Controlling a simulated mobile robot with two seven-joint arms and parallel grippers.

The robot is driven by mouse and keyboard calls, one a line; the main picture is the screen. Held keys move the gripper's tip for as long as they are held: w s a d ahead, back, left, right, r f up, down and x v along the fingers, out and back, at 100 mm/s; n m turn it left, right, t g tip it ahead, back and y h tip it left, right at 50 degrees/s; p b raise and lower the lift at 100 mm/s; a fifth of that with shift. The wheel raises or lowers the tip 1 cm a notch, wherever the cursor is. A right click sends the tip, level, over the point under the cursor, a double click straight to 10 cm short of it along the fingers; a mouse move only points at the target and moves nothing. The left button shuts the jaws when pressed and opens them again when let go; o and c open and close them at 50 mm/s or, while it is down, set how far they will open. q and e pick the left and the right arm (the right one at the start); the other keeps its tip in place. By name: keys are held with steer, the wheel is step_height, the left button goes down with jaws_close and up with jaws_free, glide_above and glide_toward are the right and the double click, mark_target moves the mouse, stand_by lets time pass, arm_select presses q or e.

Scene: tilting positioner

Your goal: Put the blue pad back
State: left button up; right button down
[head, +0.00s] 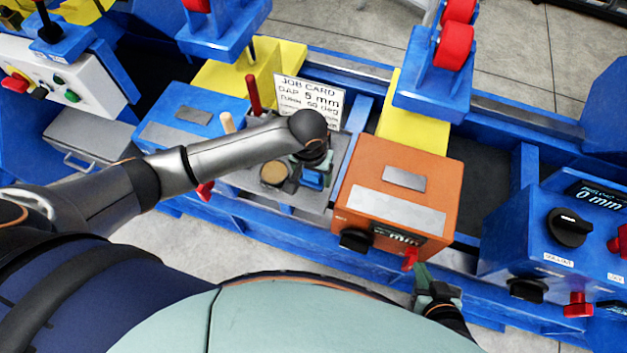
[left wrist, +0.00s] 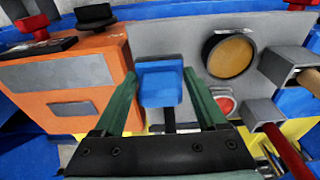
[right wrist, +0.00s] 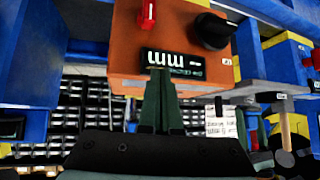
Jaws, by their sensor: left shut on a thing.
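The blue pad (left wrist: 160,84) is between the fingers of my left gripper (left wrist: 160,78), which is shut on it. In the head view the pad (head: 313,178) and the left gripper (head: 306,176) are at the right part of the grey tool tray (head: 322,207), beside a round tan disc (head: 274,174). I cannot tell whether the pad touches the tray. A dark slot or strip shows just by the pad in the left wrist view. My right gripper (head: 437,288) is shut and empty; in its wrist view its fingertips (right wrist: 159,72) are before the orange box's display.
The orange box (head: 395,190) with a red lever (head: 410,259) and black knob stands right of the tray. A job card (head: 308,98), a red-handled tool (head: 254,95) and a wooden handle (head: 227,122) stand at the tray's back and left. A blue box (head: 190,125) is further left.

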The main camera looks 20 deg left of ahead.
mark_target(313, 180)
arm_select(q)
steer(key=shift+w+f, duration=0.4)
steer(key=shift+f, duration=0.15)
step_height(313, 180, down, 2)
steer(key=shift+w+f+b, duration=0.1)
steer(key=shift+f+b, duration=0.1)
steer(key=shift+b, duration=0.2)
steer(key=shift+f, duration=0.35)
arm_select(e)
steer(key=shift+w+a+r, duration=0.1)
steer(key=shift+w+a, duration=0.4)
steer(key=shift+a, duration=0.1)
arm_select(q)
steer(key=o, duration=1.2)
steer(key=shift+f, duration=0.15)
steer(key=shift+o, duration=0.2)
arm_select(e)
steer(key=shift+d, duration=0.2)
